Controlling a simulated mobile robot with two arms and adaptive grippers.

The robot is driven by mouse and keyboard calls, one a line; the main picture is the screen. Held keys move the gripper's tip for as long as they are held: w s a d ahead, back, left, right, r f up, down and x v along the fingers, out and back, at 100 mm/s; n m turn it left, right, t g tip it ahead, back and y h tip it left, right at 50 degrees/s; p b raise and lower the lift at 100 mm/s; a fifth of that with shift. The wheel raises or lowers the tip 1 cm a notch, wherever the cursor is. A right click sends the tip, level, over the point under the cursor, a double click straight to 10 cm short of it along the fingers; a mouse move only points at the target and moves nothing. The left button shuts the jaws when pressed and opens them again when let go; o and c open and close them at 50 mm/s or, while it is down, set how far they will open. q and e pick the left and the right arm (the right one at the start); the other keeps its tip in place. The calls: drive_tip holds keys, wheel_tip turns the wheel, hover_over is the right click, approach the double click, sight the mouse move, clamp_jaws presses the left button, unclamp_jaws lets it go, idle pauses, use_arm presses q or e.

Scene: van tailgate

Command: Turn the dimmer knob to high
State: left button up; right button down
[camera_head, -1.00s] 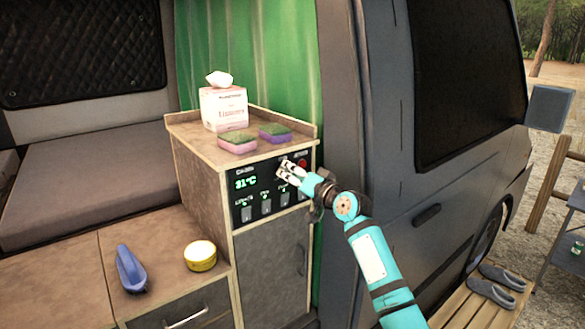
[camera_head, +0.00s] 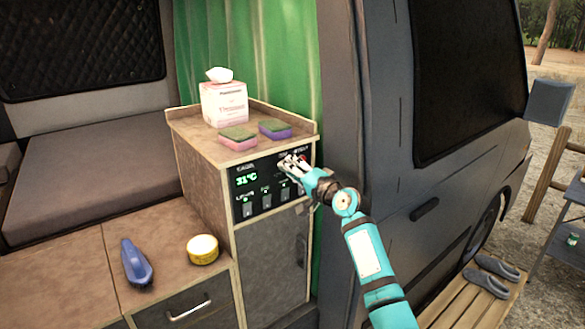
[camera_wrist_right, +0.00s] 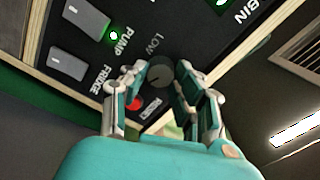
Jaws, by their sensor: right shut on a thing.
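The dimmer knob (camera_wrist_right: 160,73) is a small round dark grey knob on the black control panel (camera_head: 250,187). The word LOW is printed beside it in the right wrist view. My right gripper (camera_head: 288,163) is at the upper right of the panel in the head view. In the right wrist view its two fingers (camera_wrist_right: 158,82) stand on either side of the knob, shut on it. The fingers hide most of the knob in the head view. My left gripper is not in view.
Rocker switches (camera_head: 265,202) line the panel's lower part, below a green 31°C display (camera_head: 247,181). A red button (camera_wrist_right: 136,104) sits close to the fingers. Two sponges (camera_head: 238,138) and a tissue box (camera_head: 224,105) stand on the cabinet top. The van's side wall is close on the right.

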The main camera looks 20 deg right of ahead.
drive_tip(key=shift+d+r, duration=0.15)
drive_tip(key=shift+r, duration=0.4)
drive_tip(key=c, duration=1.2)
unclamp_jaws()
drive_tip(key=shift+f, duration=0.1)
drive_tip(key=shift+o, duration=1.1)
drive_tip(key=shift+w+f, duration=0.1)
drive_tip(key=shift+a+f, duration=0.15)
drive_tip(key=shift+a, duration=0.05)
drive_tip(key=v, duration=1.2)
